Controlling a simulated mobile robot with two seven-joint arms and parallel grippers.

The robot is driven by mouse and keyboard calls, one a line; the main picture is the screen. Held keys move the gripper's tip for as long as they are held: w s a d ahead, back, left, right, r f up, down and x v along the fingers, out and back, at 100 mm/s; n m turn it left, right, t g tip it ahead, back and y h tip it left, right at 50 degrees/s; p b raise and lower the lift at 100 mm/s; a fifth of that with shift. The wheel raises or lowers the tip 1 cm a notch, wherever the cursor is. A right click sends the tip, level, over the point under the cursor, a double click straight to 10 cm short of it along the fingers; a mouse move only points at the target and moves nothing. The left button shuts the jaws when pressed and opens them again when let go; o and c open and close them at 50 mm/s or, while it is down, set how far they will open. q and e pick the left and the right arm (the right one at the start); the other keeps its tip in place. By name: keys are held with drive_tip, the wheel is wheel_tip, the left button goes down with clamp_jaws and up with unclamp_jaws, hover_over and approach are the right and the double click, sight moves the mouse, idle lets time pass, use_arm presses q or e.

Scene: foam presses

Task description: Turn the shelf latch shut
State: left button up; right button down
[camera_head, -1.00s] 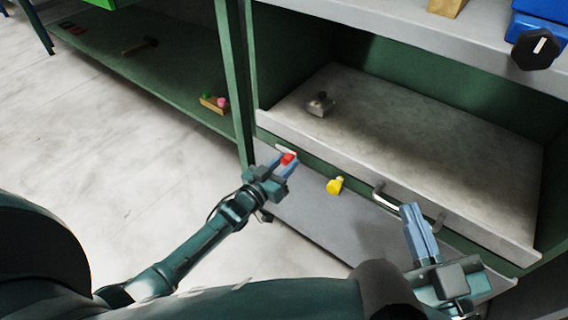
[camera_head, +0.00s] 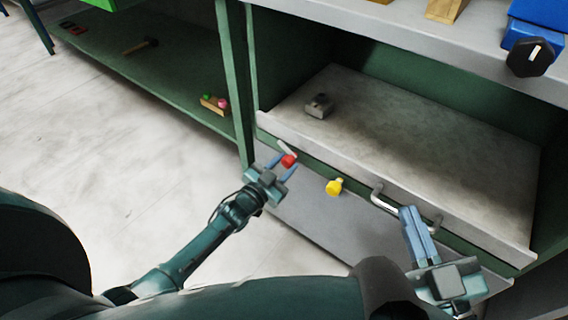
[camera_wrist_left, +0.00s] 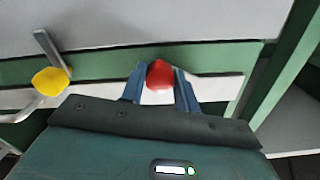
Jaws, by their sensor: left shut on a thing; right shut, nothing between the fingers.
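A red latch knob (camera_head: 289,161) sits on the front edge of the shelf unit, left of a yellow knob (camera_head: 334,187). A pale bar (camera_head: 287,148) shows beside the red knob, slanting up and left. My left gripper (camera_head: 283,166) is shut on the red knob. In the left wrist view the red knob (camera_wrist_left: 160,75) lies between the two blue fingers, and the yellow knob (camera_wrist_left: 50,81) with its grey bar (camera_wrist_left: 50,48) is at the left. My right gripper (camera_head: 408,212) is shut and empty, close to the metal handle.
The metal handle (camera_head: 379,197) is on the front, right of the yellow knob. A small grey block (camera_head: 319,106) lies on the grey shelf board (camera_head: 420,150). A green post (camera_head: 229,80) stands left of the shelf. The floor at left is clear.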

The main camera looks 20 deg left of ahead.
use_arm(q)
drive_tip(key=m, duration=0.4)
drive_tip(key=shift+m, duration=0.3)
drive_tip(key=m, duration=0.3)
drive_tip(key=shift+f+m, duration=0.1)
drive_tip(key=shift+m, duration=0.2)
drive_tip(key=shift+m+b, duration=0.5)
drive_tip(key=shift+m, duration=1.6)
use_arm(e)
drive_tip(key=shift+f, duration=0.1)
use_arm(q)
drive_tip(key=o, duration=1)
drive_tip(key=shift+c, duration=0.2)
drive_tip(key=p+v, duration=0.3)
drive_tip(key=v, duration=1)
drive_tip(key=shift+r+p, duration=0.2)
drive_tip(key=shift+p, duration=0.1)
use_arm(e)
drive_tip(key=shift+s+d+f+n+h, duration=0.1)
drive_tip(key=shift+d+n+h, duration=0.2)
